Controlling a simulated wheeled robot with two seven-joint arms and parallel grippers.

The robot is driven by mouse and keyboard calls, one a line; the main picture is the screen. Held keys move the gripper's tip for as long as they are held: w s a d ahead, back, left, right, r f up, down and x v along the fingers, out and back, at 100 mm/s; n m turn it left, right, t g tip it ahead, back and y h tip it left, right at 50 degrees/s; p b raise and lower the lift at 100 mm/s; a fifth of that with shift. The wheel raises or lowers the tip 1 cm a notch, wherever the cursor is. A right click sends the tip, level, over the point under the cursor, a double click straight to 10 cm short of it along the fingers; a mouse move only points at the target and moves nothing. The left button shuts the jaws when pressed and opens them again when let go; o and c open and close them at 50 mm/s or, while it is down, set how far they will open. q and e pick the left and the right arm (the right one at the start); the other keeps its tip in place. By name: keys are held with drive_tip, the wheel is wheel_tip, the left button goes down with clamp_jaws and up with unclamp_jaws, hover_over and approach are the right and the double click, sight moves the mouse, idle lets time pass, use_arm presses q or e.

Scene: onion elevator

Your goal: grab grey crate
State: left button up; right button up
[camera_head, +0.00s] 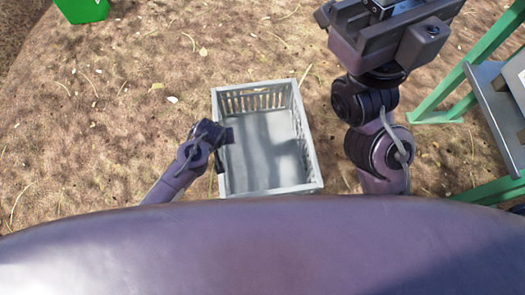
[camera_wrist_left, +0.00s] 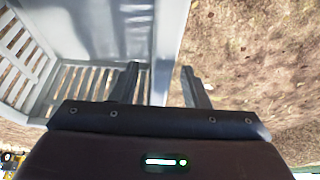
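The grey crate (camera_head: 304,132) is an open-topped box with slotted ends, upright and empty on the ground in the middle of the head view. My left gripper (camera_head: 224,136) is at its left wall. In the left wrist view, the two fingers of my left gripper (camera_wrist_left: 162,90) are apart, with the crate's side wall (camera_wrist_left: 168,45) between them: one finger over the inside, the other outside. Whether they touch the wall cannot be told. My right gripper (camera_head: 385,38) is raised at the upper right, away from the crate; its fingertips are not clear.
A green frame (camera_head: 470,75) with a grey metal panel (camera_head: 500,110) stands at the right. A green box (camera_head: 82,10) is at the top left. Dry ground with scattered leaves lies open left of and beyond the crate.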

use_arm(q)
clamp_jaws()
idle(1.2)
drive_tip(key=shift+r, duration=0.1)
